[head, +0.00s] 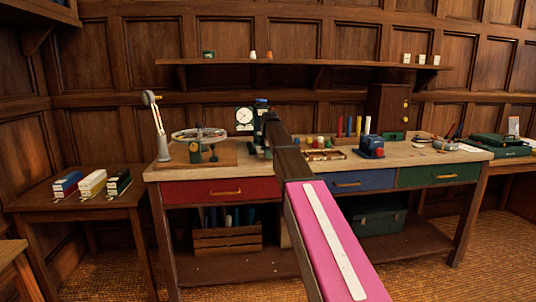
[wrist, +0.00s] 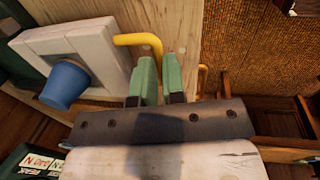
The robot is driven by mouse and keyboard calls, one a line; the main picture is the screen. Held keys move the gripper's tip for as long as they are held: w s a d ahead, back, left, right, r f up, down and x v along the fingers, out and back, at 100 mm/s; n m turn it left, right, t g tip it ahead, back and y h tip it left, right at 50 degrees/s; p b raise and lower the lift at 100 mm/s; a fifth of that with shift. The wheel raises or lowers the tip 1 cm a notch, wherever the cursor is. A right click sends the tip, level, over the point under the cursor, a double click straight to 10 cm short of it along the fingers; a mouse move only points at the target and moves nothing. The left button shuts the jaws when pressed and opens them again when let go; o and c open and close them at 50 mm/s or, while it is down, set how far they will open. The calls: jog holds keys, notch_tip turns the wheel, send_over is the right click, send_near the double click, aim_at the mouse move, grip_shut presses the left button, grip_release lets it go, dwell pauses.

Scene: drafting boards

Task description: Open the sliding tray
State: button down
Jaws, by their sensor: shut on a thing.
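In the wrist view my gripper (wrist: 160,78) has two green fingers close together around the lower end of a bent yellow handle (wrist: 137,39). The handle's other end runs to a pale grey-white framed block (wrist: 100,48) on the wooden worktop. A blue round knob (wrist: 65,84) stands out from this block. The handle appears to belong to the block; I cannot tell for sure that this is the sliding tray, or how far it is open. In the head view my arm reaches to the middle of the workbench (head: 440,155), and hides my fingers and the handle.
A red drawer (head: 190,192), a blue drawer (head: 374,181) and a green drawer (head: 412,177) line the bench front. A blue device (head: 371,148) stands right of my arm. A wheeled instrument (head: 198,136) and a lamp (head: 159,128) stand left. Floor is open in front.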

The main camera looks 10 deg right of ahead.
jog(key=c, duration=1.2)
grip_release()
jog(key=shift+r, duration=0.1)
notch_tip(320, 180, up, 10)
jog(key=s, duration=0.2)
jog(key=shift+r, duration=0.25)
